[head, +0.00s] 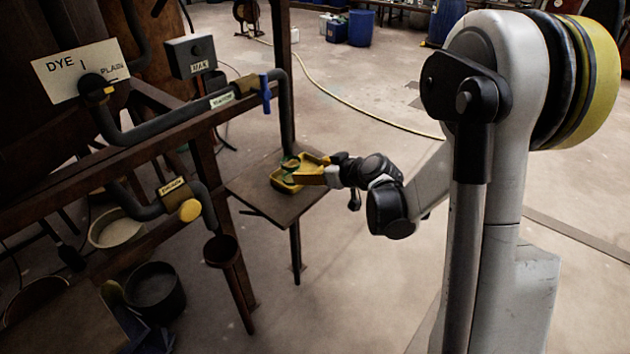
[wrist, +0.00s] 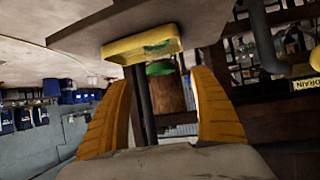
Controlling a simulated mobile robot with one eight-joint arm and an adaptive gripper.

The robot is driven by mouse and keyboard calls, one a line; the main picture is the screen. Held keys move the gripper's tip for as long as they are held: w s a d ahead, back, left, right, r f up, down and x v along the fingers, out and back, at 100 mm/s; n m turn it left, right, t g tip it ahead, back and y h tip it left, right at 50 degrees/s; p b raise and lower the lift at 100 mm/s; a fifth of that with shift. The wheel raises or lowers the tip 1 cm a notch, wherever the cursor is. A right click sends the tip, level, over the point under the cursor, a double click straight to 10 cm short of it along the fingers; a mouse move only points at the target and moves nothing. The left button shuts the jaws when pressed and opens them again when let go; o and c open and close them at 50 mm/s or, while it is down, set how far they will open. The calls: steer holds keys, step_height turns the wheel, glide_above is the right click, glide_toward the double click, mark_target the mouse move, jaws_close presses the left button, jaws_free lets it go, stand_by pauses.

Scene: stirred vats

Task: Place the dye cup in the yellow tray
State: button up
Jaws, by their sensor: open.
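The yellow tray (head: 281,185) sits on a small brown table in the head view. In the wrist view, which is upside down, the tray (wrist: 113,51) shows near the top. The dye cup (wrist: 168,95) looks clear or brownish, with a green band at its tray end. It appears upright, at or in the tray; whether its base touches the tray is unclear. In the head view, green parts of the cup (head: 289,162) show over the tray. My gripper (wrist: 163,78) is open, with orange fingers on either side of the cup and gaps visible. It also shows in the head view (head: 312,172).
The small table (head: 287,206) has bare room in front of the tray. A pipe frame with a blue-handled valve (head: 265,93) stands behind-left. A drain pipe with a yellow knob (head: 190,210) and a dark bucket (head: 155,291) are at left. The floor at right is open.

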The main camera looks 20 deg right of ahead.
steer(key=s+a+r+g, duration=0.2)
steer(key=s+a+r, duration=0.25)
steer(key=s, duration=0.25)
steer(key=s+r+m+g+h, duration=0.1)
steer(key=s+r+m+h, duration=0.1)
steer(key=s, duration=0.9)
steer(key=s+r+m+g+h, duration=0.1)
steer(key=s+r+m+h, duration=0.1)
steer(key=s, duration=1)
steer(key=shift+d, duration=0.15)
